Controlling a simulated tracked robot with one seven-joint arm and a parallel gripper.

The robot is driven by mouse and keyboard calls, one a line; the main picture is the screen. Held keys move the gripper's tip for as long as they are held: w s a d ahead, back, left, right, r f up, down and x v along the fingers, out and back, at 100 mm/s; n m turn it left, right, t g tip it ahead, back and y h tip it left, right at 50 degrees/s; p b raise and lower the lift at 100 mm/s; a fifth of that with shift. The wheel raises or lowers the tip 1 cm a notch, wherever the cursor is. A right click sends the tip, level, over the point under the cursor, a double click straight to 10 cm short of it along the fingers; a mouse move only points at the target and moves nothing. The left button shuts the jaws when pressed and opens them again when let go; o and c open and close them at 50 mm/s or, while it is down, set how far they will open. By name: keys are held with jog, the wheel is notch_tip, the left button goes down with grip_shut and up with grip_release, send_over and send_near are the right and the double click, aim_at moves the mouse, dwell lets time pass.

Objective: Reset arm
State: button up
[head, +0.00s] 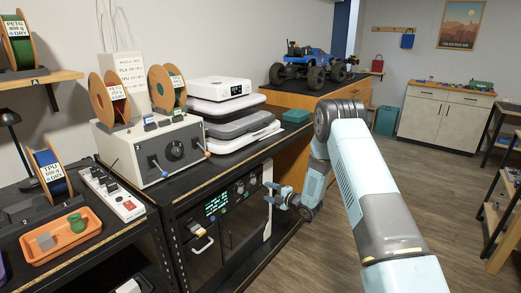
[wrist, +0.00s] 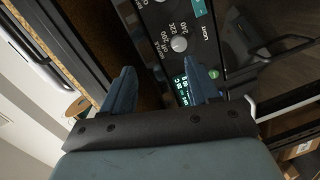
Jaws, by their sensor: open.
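My light blue and grey arm (head: 355,175) reaches from the lower right of the head view toward the black cabinet. My gripper (head: 269,192) is open in front of the black appliance (head: 212,235) with a lit display, knobs and a handle. In the wrist view, the two blue fingers of my gripper (wrist: 160,85) are spread apart, with nothing between them. A knob (wrist: 179,44) and the lit display (wrist: 180,90) show beyond the right finger. I cannot tell whether the fingers touch the panel.
A blue toy truck (head: 308,65) stands on the wooden cabinet (head: 290,100) behind. The wooden floor (head: 440,190) at right is open.

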jog(key=d+r+m+t+h, duration=0.1)
jog(key=d+r+m+h, duration=0.25)
jog(key=r, duration=0.75)
jog(key=d+r+m+h, duration=0.3)
jog(key=d+r, duration=0.2)
jog(key=r, duration=0.5)
jog(key=s+d+r+m+h, duration=0.2)
jog(key=s+d+r+m, duration=0.1)
jog(key=s+r, duration=0.35)
jog(key=s+d+r+m+h, duration=0.3)
jog(key=s+d+r+m, duration=0.1)
jog(key=s+r, duration=0.25)
jog(key=s+d+r+m+g+h, duration=0.1)
jog(key=s+d+r+m+g, duration=0.2)
jog(key=s, duration=0.6)
jog(key=s+d+r+m+h, duration=0.1)
jog(key=s+r+m, duration=0.25)
jog(key=s, duration=0.45)
jog(key=s+a+m+g+y, duration=0.1)
jog(key=s+m+g, duration=0.2)
jog(key=s, duration=1.9)
jog(key=shift+s+a+f+m+g, duration=0.2)
jog(key=shift+s+m+g, duration=0.15)
jog(key=shift+m, duration=0.65)
